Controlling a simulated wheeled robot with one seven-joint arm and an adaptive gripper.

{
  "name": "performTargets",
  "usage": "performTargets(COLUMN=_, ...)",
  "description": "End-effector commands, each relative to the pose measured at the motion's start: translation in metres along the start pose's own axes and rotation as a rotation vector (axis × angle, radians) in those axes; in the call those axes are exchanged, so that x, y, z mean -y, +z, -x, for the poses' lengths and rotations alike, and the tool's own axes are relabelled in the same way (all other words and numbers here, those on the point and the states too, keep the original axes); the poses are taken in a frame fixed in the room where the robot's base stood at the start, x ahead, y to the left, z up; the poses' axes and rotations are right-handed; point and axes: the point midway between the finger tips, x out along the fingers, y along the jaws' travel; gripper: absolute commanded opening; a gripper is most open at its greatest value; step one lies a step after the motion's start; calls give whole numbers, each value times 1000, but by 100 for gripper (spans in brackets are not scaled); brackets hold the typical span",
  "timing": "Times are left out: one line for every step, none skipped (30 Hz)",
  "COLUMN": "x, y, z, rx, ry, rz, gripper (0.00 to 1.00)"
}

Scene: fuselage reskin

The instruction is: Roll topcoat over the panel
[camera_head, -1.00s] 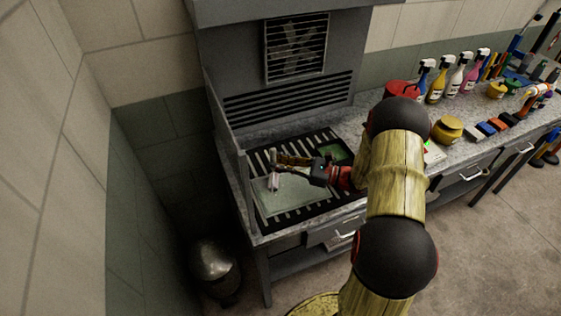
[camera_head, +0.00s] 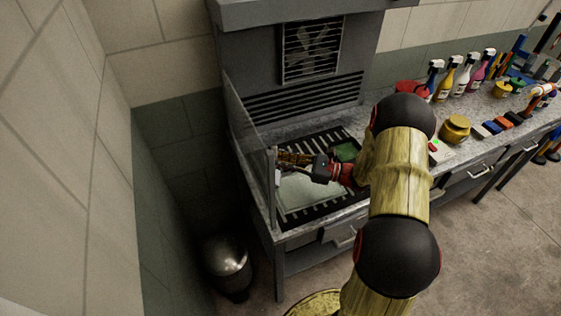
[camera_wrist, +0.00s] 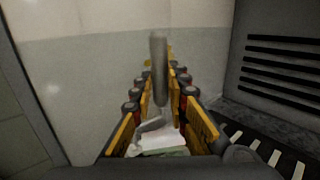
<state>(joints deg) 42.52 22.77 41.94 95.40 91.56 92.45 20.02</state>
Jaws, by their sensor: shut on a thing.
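The panel (camera_head: 312,196) is a pale green flat sheet lying on the slatted bed of the booth in the head view. My gripper (camera_head: 284,158) is above its left part, close to the booth's clear side screen. In the wrist view my gripper (camera_wrist: 160,82) is shut on the grey handle (camera_wrist: 158,58) of a roller. The roller's white head (camera_wrist: 160,142) shows below, between the fingers, over a strip of pale green. I cannot tell whether it touches the panel. My arm hides part of the bench.
The clear side screen (camera_head: 250,140) stands close on the left. A green item (camera_head: 346,151) lies at the back right of the slatted bed (camera_head: 318,141). Spray bottles (camera_head: 453,78) and a yellow jar (camera_head: 455,129) stand on the bench at right. A metal bin (camera_head: 228,262) is on the floor.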

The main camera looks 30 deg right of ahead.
Motion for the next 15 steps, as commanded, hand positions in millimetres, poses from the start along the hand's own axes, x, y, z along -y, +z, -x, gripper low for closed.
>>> performTargets(x=0, y=9, z=0, rx=1, ry=2, rz=2, gripper=0)
performTargets(x=0, y=11, z=0, rx=1, ry=3, rz=2, gripper=0)
performTargets(x=0, y=15, z=0, rx=1, ry=4, rz=2, gripper=0)
performTargets(x=0, y=18, z=0, rx=1, ry=4, rz=2, gripper=0)
performTargets(x=1, y=20, z=0, rx=1, ry=5, rz=2, gripper=0)
performTargets(x=0, y=24, z=-1, rx=1, ry=6, rz=2, gripper=0)
performTargets(x=1, y=27, z=-1, rx=1, ry=7, rz=2, gripper=0)
performTargets(x=1, y=29, z=-1, rx=1, ry=8, rz=2, gripper=0)
performTargets(x=1, y=33, z=-1, rx=1, ry=9, rz=2, gripper=0)
performTargets(x=0, y=36, z=-1, rx=1, ry=10, rz=2, gripper=0)
performTargets(x=0, y=38, z=-1, rx=1, ry=11, rz=2, gripper=0)
performTargets(x=0, y=42, z=-1, rx=1, ry=12, rz=2, gripper=0)
performTargets(x=0, y=44, z=-1, rx=1, ry=12, rz=2, gripper=0)
performTargets(x=0, y=45, z=-1, rx=1, ry=13, rz=1, gripper=0)
performTargets(x=0, y=47, z=-1, rx=1, ry=14, rz=1, gripper=0)
